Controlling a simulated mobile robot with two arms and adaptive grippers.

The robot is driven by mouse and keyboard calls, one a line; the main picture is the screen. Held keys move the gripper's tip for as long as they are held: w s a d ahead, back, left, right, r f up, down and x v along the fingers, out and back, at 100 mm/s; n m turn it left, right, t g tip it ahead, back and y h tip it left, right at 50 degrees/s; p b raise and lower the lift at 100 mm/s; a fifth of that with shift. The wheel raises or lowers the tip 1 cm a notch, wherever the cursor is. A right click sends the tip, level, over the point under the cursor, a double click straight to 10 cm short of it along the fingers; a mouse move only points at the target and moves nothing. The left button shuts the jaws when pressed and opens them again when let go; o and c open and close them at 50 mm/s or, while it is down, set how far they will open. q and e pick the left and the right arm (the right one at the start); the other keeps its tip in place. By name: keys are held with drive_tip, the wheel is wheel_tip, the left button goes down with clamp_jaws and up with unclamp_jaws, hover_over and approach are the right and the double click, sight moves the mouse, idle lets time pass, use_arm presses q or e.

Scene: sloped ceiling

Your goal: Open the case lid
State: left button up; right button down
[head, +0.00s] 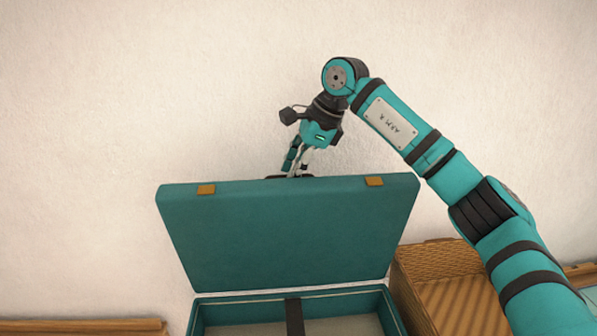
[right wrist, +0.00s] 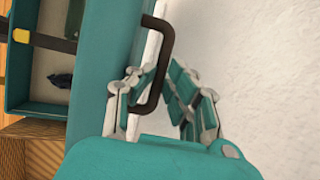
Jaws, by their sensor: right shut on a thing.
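The teal case lid (head: 290,235) stands raised, steeply upright, above the open case body (head: 240,298). Two brass-coloured latches sit near the lid's upper edge. My right gripper (head: 298,168) reaches down to the dark handle (head: 278,178) at the middle of that edge. In the right wrist view, my gripper (right wrist: 163,88) has its fingers either side of the handle (right wrist: 167,38) and is shut on it; the exact contact is partly hidden. The lid (right wrist: 105,60) runs along the left finger there. My left gripper is in neither view.
A woven basket (head: 437,260) stands right of the case, under my right arm. A pale wall (head: 130,90) rises close behind the lid. A dark strap (head: 294,316) crosses the case interior, and a small dark item (right wrist: 61,80) lies inside.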

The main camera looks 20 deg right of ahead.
drive_tip(key=shift+w+d+f+p, duration=0.25)
drive_tip(key=shift+w+f, duration=0.15)
drive_tip(key=shift+w, duration=0.3)
drive_tip(key=shift+w+d+f+p, duration=0.25)
drive_tip(key=shift+w+f, duration=0.1)
drive_tip(key=shift+w, duration=0.3)
drive_tip(key=shift+w+d+f+p, duration=0.15)
drive_tip(key=shift+w+f+p, duration=0.2)
drive_tip(key=shift+w, duration=0.35)
drive_tip(key=c, duration=1.3)
unclamp_jaws()
drive_tip(key=shift+w+f, duration=0.15)
drive_tip(key=shift+c, duration=0.2)
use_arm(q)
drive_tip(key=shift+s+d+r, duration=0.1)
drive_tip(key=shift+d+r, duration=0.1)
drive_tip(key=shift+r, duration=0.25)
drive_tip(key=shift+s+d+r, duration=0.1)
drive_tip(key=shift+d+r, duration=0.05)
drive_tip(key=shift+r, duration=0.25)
use_arm(e)
drive_tip(key=shift+a, duration=0.1)
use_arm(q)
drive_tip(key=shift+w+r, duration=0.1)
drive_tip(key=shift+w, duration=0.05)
use_arm(e)
drive_tip(key=v, duration=1.3)
drive_tip(key=shift+w+a+r, duration=0.25)
drive_tip(key=shift+a+r, duration=0.05)
drive_tip(key=shift+r, duration=0.3)
